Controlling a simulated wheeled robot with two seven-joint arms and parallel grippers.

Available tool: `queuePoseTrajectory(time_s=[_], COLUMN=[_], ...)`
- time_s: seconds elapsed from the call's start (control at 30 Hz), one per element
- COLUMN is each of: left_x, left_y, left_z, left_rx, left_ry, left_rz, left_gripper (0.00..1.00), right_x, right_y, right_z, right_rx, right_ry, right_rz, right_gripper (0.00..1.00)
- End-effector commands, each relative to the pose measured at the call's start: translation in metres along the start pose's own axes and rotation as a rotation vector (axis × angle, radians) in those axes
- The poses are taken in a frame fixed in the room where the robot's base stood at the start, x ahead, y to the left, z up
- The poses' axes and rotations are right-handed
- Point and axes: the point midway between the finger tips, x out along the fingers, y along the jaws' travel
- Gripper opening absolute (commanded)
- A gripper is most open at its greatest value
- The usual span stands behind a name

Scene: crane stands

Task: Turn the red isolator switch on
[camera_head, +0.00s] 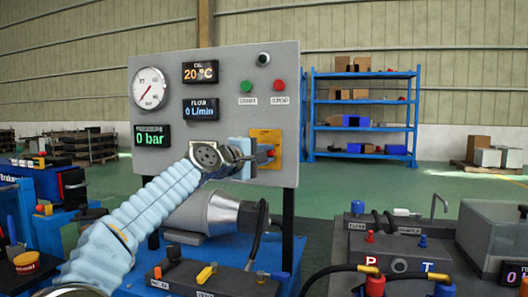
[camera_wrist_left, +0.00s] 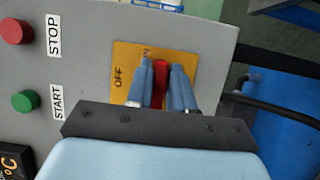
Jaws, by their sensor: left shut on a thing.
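The red isolator switch (camera_wrist_left: 160,78) sits on a yellow plate (camera_wrist_left: 124,62) on the grey control panel. The plate also shows in the head view (camera_head: 265,136), at the panel's right side. My left gripper (camera_wrist_left: 161,76) is shut on the red handle, one blue finger on each side. The handle runs up and down in the wrist view. The OFF label (camera_wrist_left: 118,77) is clear to the left of the fingers. The other label, near the fingertips, is partly covered. In the head view my left gripper (camera_head: 267,153) hides most of the switch. My right gripper is not in view.
The panel (camera_head: 230,100) carries a gauge (camera_head: 149,89), displays, a green START button (camera_wrist_left: 25,101) and a red STOP button (camera_wrist_left: 16,31). A motor (camera_head: 212,212) and black hoses are below. A bench with red and blue fittings (camera_head: 385,240) stands at right.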

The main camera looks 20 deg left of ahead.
Motion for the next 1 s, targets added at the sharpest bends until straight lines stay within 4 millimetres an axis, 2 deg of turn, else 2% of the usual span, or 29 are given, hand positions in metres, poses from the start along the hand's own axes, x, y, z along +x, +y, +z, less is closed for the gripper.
queuePoseTrajectory(time_s=[0.37,0.4,0.5,0.53,0.83,1.0], left_x=[0.001,0.001,0.001,0.001,-0.002,-0.025], left_y=[-0.002,-0.002,-0.002,-0.002,-0.001,-0.004], left_z=[0.001,0.001,0.001,0.001,0.000,-0.001], left_rx=[0.004,0.003,0.003,0.003,0.003,0.005], left_ry=[-0.002,-0.002,-0.002,-0.001,0.000,0.002], left_rz=[-0.005,-0.005,-0.004,-0.004,-0.002,-0.001], left_gripper=[0.00,0.25,0.40,0.43,0.43,0.43], right_x=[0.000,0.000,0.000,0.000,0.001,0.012], right_y=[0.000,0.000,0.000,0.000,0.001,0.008], right_z=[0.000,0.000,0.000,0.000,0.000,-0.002], right_rx=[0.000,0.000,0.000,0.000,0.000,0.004], right_ry=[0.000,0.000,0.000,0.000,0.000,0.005], right_rz=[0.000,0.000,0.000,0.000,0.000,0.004], right_gripper=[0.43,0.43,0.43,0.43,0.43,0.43])
